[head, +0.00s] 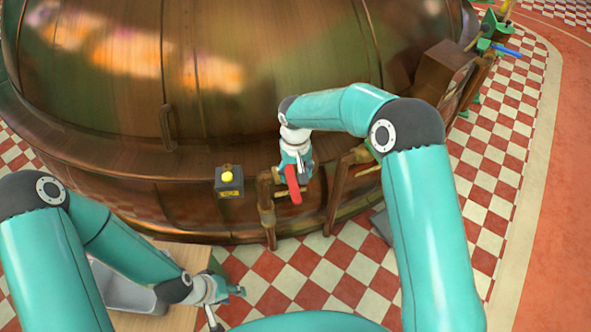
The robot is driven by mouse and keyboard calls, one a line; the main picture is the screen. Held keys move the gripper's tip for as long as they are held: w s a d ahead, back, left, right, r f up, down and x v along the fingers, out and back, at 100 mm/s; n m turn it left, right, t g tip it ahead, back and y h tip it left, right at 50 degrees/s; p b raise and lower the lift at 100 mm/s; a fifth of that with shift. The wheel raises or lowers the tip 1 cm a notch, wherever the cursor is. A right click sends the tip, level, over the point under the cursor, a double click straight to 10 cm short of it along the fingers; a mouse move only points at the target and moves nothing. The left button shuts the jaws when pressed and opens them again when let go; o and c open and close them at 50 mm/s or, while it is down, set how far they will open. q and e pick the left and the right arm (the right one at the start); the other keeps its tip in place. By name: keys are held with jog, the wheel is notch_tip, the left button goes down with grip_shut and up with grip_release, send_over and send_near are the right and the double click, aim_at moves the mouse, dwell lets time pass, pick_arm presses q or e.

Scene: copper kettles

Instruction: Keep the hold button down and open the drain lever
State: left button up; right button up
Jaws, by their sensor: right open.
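The yellow hold button (227,176) sits on top of a dark grey box on the lower front of the copper kettle (240,100). The red drain lever (293,186) is on the brass pipe to its right and points down, slightly tilted. My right gripper (299,165) is open, right at the lever's upper end; I cannot tell whether it touches the lever. My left gripper (238,291) is low in the picture, well below the button and apart from it. Its jaws are too small to read.
A wooden table (185,256) with a grey metal tray (120,288) stands at the lower left. Other brass pipes (338,190) rise just right of the lever. A copper box (443,70) juts from the kettle's right side. Red and white tiles cover the floor.

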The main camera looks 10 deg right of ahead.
aim_at(295, 190)
jog(key=shift+a+f, duration=0.2)
notch_tip(295, 190, down, 9)
jog(key=b, duration=0.6)
jog(key=shift+f, duration=0.1)
